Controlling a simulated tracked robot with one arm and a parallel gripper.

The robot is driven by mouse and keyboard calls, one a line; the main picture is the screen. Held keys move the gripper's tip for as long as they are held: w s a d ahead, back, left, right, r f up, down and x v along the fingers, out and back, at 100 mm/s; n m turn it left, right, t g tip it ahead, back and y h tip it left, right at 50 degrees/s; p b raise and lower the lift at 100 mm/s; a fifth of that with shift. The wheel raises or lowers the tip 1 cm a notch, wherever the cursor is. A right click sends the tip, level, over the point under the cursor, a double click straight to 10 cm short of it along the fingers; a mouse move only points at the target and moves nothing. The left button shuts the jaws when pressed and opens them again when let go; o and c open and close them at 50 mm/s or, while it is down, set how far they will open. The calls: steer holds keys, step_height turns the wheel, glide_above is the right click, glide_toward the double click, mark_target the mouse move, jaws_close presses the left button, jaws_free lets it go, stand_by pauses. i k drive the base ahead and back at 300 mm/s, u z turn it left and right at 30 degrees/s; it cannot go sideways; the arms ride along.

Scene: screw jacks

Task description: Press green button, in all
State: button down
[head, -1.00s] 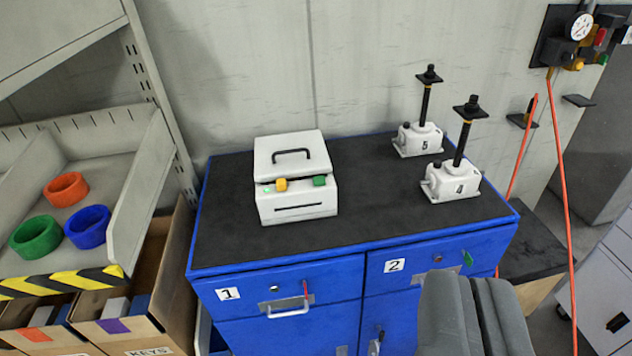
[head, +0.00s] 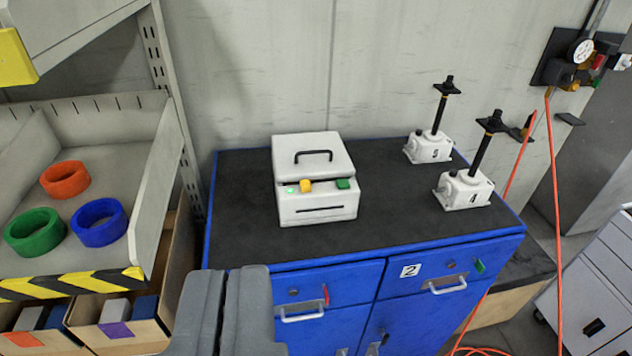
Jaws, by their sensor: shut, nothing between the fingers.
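A white box-like device (head: 316,207) with a black lid handle stands on the dark top of the blue cabinet. On its front upper edge sit a green button (head: 343,183) at the right, an orange-yellow button (head: 305,186) in the middle and a small lit green light (head: 290,190) at the left. My gripper (head: 228,272) is at the bottom, left of centre, in front of the cabinet's left edge. Its two grey fingers are shut and empty. It is nearer the camera than the device and below and left of it, not touching the buttons.
Two screw jacks, 5 (head: 429,147) and 4 (head: 464,188), stand right of the device on the blue cabinet (head: 330,270). A shelf tray (head: 150,195) with orange, green and blue rings is at the left. An orange hose (head: 556,200) hangs at the right.

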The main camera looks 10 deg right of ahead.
mark_target(342, 184)
steer(key=u, duration=0.1)
steer(key=i, duration=1)
steer(key=z, duration=0.1)
